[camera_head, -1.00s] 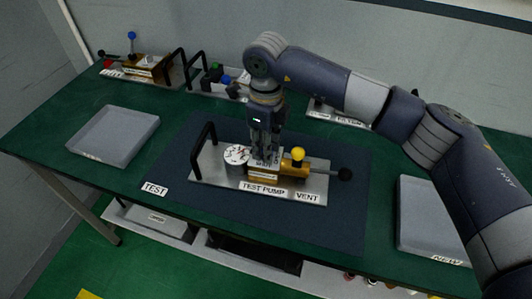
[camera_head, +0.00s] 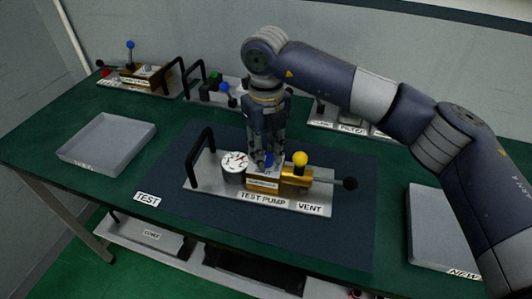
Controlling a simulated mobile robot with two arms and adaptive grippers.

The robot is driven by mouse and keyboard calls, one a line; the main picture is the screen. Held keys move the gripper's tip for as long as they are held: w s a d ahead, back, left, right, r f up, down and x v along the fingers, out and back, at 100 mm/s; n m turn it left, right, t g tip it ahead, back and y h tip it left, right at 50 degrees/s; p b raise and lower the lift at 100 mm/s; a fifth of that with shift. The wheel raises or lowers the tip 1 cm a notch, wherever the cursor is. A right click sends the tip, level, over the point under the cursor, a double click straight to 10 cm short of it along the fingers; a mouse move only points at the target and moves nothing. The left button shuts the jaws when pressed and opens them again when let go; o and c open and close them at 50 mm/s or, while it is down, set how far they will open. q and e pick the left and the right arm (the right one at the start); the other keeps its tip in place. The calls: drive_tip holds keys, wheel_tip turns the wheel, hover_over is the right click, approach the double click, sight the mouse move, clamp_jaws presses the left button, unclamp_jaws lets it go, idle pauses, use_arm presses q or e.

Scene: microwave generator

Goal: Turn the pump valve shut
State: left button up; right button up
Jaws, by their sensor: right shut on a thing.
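The test pump stands on a silver plate (camera_head: 222,190) on the dark mat, with a black carry handle (camera_head: 198,158) at its left. It has a white dial gauge (camera_head: 234,162), a brass block (camera_head: 263,183), a yellow knob (camera_head: 299,159) and a lever with a black ball end (camera_head: 350,184). My right gripper (camera_head: 267,160) points down onto the top of the brass block. It is shut on a small blue valve handle (camera_head: 269,159), mostly hidden between its fingers. My left gripper is not in view.
Grey trays stand at the left (camera_head: 108,143) and right (camera_head: 437,225) of the green table. Another brass unit with a blue knob (camera_head: 130,45) and more fittings stand along the back. TEST (camera_head: 147,199) and VENT (camera_head: 309,208) labels lie in front.

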idle(0.3)
drive_tip(key=o, duration=1.1)
drive_tip(key=shift+r, duration=0.3)
wheel_tip(320, 180, up, 12)
drive_tip(key=shift+f, duration=0.25)
